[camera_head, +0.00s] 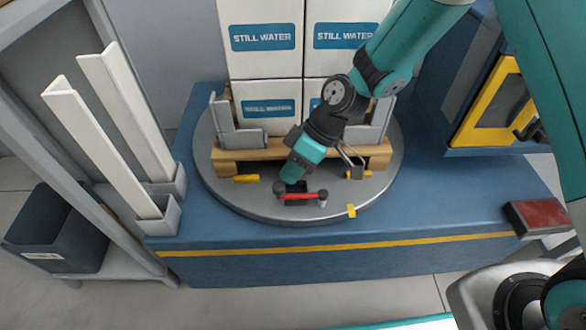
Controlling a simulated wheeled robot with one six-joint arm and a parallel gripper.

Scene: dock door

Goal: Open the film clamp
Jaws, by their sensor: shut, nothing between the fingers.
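A small clamp-like fitting with a red bar (301,196) and dark ends sits at the front of the round grey turntable (240,206). I take it to be the film clamp; whether its jaw is open or shut is too small to tell. My gripper (290,179) points down just above and behind the red bar, shut and empty. Its fingertips are small, and I cannot tell whether they touch the fitting. A small metal bracket with a thin bent rod (355,170) stands to the right of my gripper.
White "STILL WATER" boxes (262,38) stand on a wooden pallet (228,158) behind my gripper, with grey corner pieces beside them. White corner posts (105,145) stand at the left. A red-topped box (541,217) is at the right edge. The blue deck front is clear.

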